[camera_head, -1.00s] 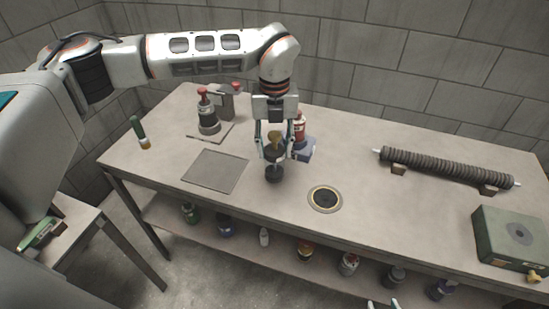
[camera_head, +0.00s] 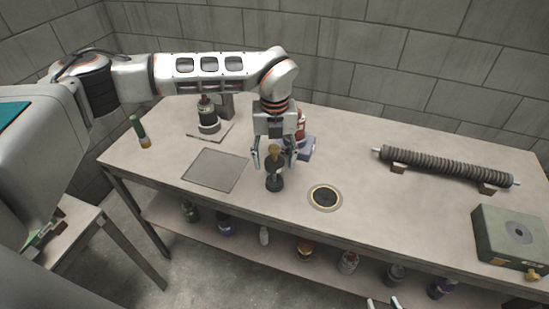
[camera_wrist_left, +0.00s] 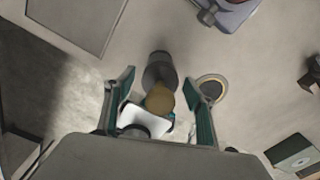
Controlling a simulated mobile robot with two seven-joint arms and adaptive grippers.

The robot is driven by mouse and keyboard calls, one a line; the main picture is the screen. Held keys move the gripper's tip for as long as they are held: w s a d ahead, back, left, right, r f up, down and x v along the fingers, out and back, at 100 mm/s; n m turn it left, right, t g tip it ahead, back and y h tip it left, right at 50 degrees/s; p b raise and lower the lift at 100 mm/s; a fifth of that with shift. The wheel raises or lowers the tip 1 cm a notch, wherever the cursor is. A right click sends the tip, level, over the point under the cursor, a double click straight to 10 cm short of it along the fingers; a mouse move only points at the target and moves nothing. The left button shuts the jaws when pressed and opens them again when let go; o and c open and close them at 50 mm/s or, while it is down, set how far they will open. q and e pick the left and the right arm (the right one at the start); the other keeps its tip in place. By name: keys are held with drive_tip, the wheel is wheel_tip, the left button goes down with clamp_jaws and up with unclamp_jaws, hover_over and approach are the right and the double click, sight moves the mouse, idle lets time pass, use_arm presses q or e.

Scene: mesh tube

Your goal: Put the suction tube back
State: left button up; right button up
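A dark upright piece (camera_head: 275,183) with a brass-coloured top stands on the table, left of a black round ring (camera_head: 325,197) in the tabletop. My left gripper (camera_head: 274,158) is above it, pointing down, with its fingers on either side of the brass top. In the left wrist view, the brass top (camera_wrist_left: 159,99) shows between the open fingers with gaps on both sides. A dark ribbed tube (camera_head: 445,165) lies on two small blocks at the right. I cannot tell which piece is the suction tube. My right gripper (camera_head: 383,303) shows only its parted tips at the bottom edge.
A grey flat plate (camera_head: 215,170) lies left of the dark piece. A red bottle on a blue block (camera_head: 307,149) is close behind my left gripper. A green box (camera_head: 512,240) stands at the front right. Several bottles stand on the shelf below.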

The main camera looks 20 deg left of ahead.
use_arm(q)
drive_tip(key=shift+r, duration=0.2)
wheel_tip(320, 180, up, 12)
drive_tip(key=shift+b, duration=0.4)
idle(0.5)
